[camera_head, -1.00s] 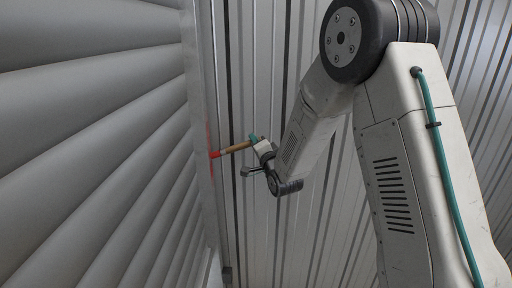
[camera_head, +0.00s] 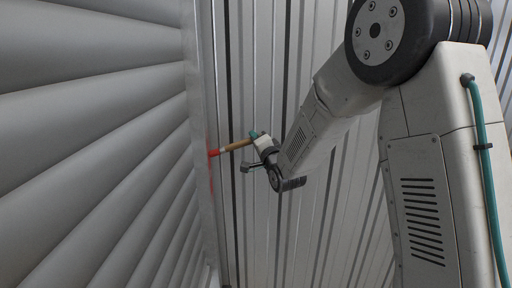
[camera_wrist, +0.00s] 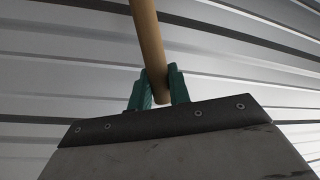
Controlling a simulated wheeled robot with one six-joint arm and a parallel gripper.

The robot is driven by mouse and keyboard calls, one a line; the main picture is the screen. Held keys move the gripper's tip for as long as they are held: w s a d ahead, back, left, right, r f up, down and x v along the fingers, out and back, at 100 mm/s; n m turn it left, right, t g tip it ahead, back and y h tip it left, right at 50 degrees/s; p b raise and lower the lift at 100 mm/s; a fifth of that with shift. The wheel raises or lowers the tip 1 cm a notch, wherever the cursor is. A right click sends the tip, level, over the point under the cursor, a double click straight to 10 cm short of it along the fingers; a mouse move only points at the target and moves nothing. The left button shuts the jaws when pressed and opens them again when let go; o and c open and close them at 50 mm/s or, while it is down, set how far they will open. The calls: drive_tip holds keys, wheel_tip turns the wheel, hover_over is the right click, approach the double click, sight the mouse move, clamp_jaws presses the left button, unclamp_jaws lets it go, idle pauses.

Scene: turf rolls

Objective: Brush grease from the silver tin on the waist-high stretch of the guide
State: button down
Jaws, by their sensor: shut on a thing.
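My gripper (camera_head: 254,136) is shut on the wooden handle of a brush (camera_head: 237,145). In the wrist view my gripper's green fingers (camera_wrist: 158,88) close on either side of the round handle (camera_wrist: 148,40). The brush points left, and its red end (camera_head: 214,153) is at the guide (camera_head: 203,110), the upright metal strip beside the slatted door. It seems to touch the guide, though the exact contact is too small to tell. A faint red smear shows on the guide around the brush end. The silver tin is in neither view.
A grey shutter of wide curved slats (camera_head: 90,120) fills the left side. A ribbed metal wall (camera_head: 300,60) stands behind my arm. Open space lies between the brush and my arm's elbow.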

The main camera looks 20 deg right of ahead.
drive_tip(key=shift+a+r, duration=0.1)
drive_tip(key=shift+r, duration=3.8)
wheel_tip(320, 180, up, 4)
drive_tip(key=shift+f, duration=0.25)
drive_tip(key=s+d, duration=0.2)
drive_tip(key=d, duration=0.4)
drive_tip(key=d, duration=0.2)
drive_tip(key=shift+s+d, duration=0.4)
